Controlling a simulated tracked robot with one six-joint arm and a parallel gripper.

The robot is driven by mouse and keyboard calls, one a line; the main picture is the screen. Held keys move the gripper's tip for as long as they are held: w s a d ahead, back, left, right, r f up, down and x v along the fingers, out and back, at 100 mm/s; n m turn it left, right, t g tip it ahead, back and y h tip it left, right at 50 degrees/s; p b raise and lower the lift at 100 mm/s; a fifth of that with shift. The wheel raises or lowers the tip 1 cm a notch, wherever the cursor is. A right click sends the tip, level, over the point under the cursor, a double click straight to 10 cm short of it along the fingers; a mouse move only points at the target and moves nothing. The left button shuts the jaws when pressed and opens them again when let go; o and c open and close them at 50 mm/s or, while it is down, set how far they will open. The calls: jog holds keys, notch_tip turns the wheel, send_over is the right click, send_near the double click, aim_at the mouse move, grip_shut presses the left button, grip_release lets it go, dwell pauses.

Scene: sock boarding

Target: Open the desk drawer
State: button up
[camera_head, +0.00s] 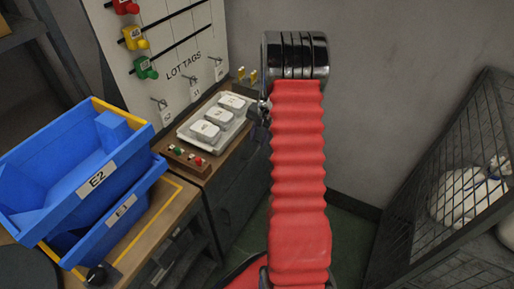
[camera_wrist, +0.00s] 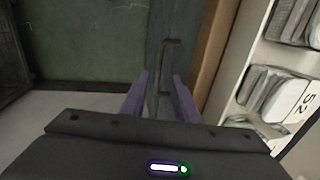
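The desk drawer (camera_wrist: 155,30) has a grey-blue front with a dark bar handle (camera_wrist: 166,66) in the wrist view. In the head view the desk's grey front (camera_head: 234,196) shows below its wooden top, partly hidden by my red arm. The drawer looks shut. My gripper (camera_wrist: 160,80) has two purple fingers, apart and empty. The handle lies ahead, between the fingertips in the picture; I cannot tell if they touch it. In the head view my gripper is mostly hidden behind my arm.
A white tray (camera_head: 190,142) with several white packets sits on the desk top. Blue bins (camera_head: 75,170) stand on a bench at the left. A wire mesh cage (camera_head: 455,150) with white bags is at the right. A small button box (camera_head: 182,157) sits at the desk's front edge.

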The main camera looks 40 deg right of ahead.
aim_at(255, 152)
jog(key=f, duration=0.2)
jog(key=w+f, duration=0.1)
jog(key=f, duration=0.3)
jog(key=shift+w+a+f, duration=0.15)
jog(key=shift+a+f, duration=0.1)
jog(key=shift+f, duration=0.05)
jog(key=shift+c, duration=0.7)
grip_shut()
